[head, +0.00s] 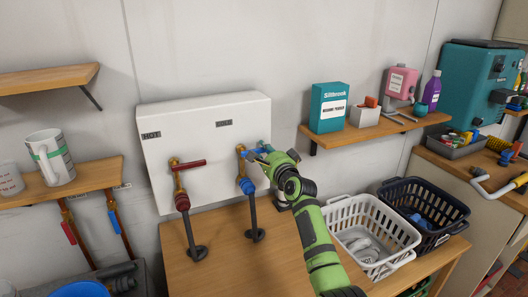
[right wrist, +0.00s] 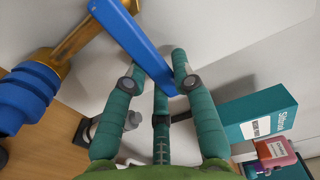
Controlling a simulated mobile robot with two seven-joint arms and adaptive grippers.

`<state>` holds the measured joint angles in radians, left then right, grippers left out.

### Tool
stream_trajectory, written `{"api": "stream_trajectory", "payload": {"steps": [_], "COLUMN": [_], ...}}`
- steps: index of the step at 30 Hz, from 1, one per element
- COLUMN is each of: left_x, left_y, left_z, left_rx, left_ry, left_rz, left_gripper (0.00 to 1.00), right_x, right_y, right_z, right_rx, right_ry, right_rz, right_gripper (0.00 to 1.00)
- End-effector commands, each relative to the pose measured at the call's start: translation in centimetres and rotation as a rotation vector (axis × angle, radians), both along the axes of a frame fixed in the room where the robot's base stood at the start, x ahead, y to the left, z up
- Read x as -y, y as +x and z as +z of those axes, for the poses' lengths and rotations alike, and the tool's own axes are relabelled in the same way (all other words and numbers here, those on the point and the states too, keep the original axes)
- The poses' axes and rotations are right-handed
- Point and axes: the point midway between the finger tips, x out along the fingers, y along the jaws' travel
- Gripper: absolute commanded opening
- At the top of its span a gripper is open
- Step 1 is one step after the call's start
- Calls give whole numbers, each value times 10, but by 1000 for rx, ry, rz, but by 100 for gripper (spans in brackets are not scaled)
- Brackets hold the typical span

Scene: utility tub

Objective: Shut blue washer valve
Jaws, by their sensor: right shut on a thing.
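The blue washer valve is on the white wall box (head: 203,115), right of the red-handled valve (head: 190,164). Its blue lever (head: 255,151) points right from the brass body (head: 240,153), roughly level, above a blue hose collar (head: 246,186). My right gripper (head: 263,156) is at the lever's outer end and hides part of it. In the right wrist view, the blue lever (right wrist: 128,35) runs between the green fingers of my right gripper (right wrist: 157,75), which is shut on it. My left gripper is not in view.
A wooden counter (head: 220,265) lies below the box. A white basket (head: 370,215) and a dark basket (head: 425,195) stand right of my right arm. A shelf (head: 375,130) with a teal carton (head: 330,108) is on the right wall. Mugs stand on a left shelf (head: 95,178).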

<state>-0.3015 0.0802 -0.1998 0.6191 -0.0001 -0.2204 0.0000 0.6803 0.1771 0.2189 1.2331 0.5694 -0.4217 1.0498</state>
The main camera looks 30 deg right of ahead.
Motion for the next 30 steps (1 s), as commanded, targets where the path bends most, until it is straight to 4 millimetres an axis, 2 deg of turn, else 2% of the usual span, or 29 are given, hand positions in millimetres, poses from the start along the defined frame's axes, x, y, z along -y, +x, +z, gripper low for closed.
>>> {"api": "stream_trajectory", "payload": {"steps": [5,6,7,20,26,30], "left_x": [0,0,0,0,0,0], "left_y": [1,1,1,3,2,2], "left_z": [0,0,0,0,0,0], "left_rx": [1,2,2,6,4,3], "left_ry": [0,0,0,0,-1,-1], "left_rz": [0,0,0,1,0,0], "left_gripper": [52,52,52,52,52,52], "right_x": [0,0,0,-1,-2,-3], "right_y": [0,0,0,-3,-24,-48], "right_z": [-2,-2,-2,-1,-2,-2], "right_rx": [-2,-2,-2,0,-2,-1], "right_ry": [14,14,14,6,7,7], "right_rz": [1,1,1,1,1,1], "right_gripper": [0,38,50,52,52,52]}}
